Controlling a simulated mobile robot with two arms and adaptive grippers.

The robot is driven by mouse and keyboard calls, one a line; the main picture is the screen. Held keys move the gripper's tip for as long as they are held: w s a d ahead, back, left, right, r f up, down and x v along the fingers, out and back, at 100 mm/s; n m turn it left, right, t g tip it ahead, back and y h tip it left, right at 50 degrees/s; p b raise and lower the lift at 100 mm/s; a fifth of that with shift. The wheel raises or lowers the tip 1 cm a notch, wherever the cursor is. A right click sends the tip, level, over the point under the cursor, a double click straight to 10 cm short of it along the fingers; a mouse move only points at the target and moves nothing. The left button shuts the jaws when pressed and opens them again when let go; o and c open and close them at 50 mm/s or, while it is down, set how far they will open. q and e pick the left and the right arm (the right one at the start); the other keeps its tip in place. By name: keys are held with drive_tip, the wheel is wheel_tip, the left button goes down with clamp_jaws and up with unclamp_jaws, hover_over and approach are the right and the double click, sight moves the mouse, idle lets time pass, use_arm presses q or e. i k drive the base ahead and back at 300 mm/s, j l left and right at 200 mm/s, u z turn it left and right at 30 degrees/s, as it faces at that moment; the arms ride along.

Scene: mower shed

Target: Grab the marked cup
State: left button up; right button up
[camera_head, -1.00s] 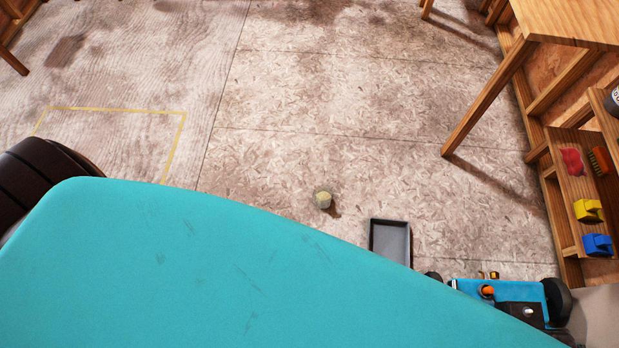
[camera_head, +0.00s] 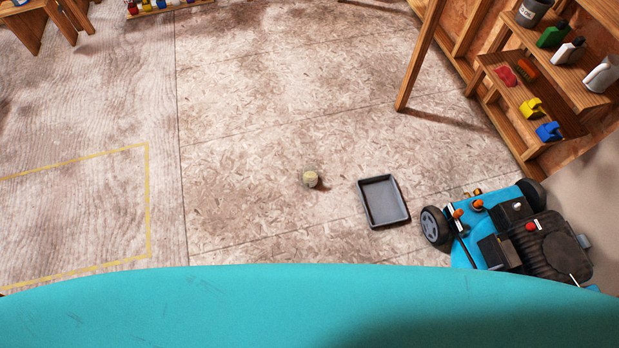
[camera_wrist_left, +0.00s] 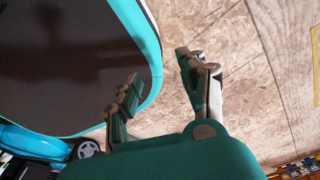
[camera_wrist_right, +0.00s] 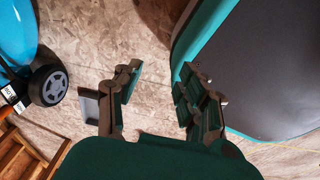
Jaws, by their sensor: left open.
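A small pale cup-like object (camera_head: 311,178) stands alone on the floor in the middle of the head view; I cannot make out a mark on it. A dark grey container with white lettering (camera_head: 534,12) stands on the upper shelf at the top right. I cannot tell which of these is the marked cup. My left gripper (camera_wrist_left: 160,66) is open and empty in the left wrist view, above the floor. My right gripper (camera_wrist_right: 162,70) is open and empty in the right wrist view. Neither gripper shows in the head view.
A grey tray (camera_head: 384,202) lies right of the pale object. A blue mower (camera_head: 510,238) stands further right. Wooden shelves (camera_head: 555,80) hold bottles and coloured items. A table leg (camera_head: 418,58) stands before them. Floor beside the yellow outline (camera_head: 148,200) is clear.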

sight(310, 172)
drive_tip(key=z, duration=0.5)
drive_tip(key=i+j+z, duration=0.15)
drive_tip(key=j+z, duration=1.1)
drive_tip(key=j, duration=0.25)
